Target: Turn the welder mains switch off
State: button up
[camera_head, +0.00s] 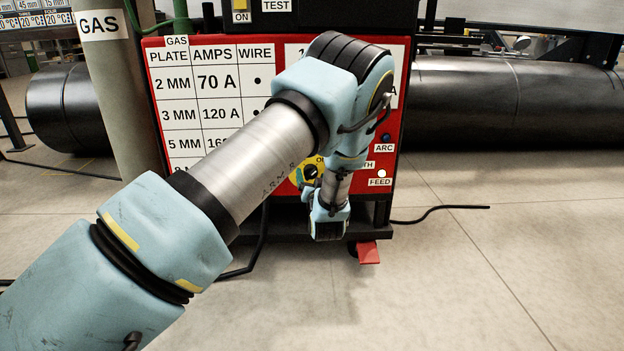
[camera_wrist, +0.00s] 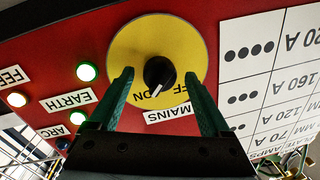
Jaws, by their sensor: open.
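The mains switch is a black knob (camera_wrist: 158,72) with a white pointer mark, on a yellow disc (camera_wrist: 150,36) on the red panel. In the wrist view, which shows the panel upside down, the pointer points down and slightly left, toward the ON lettering. A MAINS label (camera_wrist: 168,115) sits beside the disc. My gripper (camera_wrist: 160,74) is open, with its green fingers on either side of the knob and visible gaps to it. In the head view the knob (camera_head: 310,172) shows left of my wrist; my fingers are hidden there. Finger depth is unclear.
An amps chart (camera_head: 205,100) covers the panel's left. A gas pillar (camera_head: 122,100) stands left; a large black pipe (camera_head: 490,100) lies behind.

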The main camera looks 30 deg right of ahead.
grip_shut()
dwell(0.5)
jog(key=shift+n, duration=0.4)
jog(key=n+g, duration=0.1)
jog(key=n, duration=0.7)
jog(key=n+h, duration=0.1)
jog(key=n, duration=0.6)
jog(key=shift+a+r+n+g, duration=0.1)
jog(key=shift+r+n+g, duration=0.05)
jog(key=shift+n+g, duration=0.25)
dwell(0.4)
grip_release()
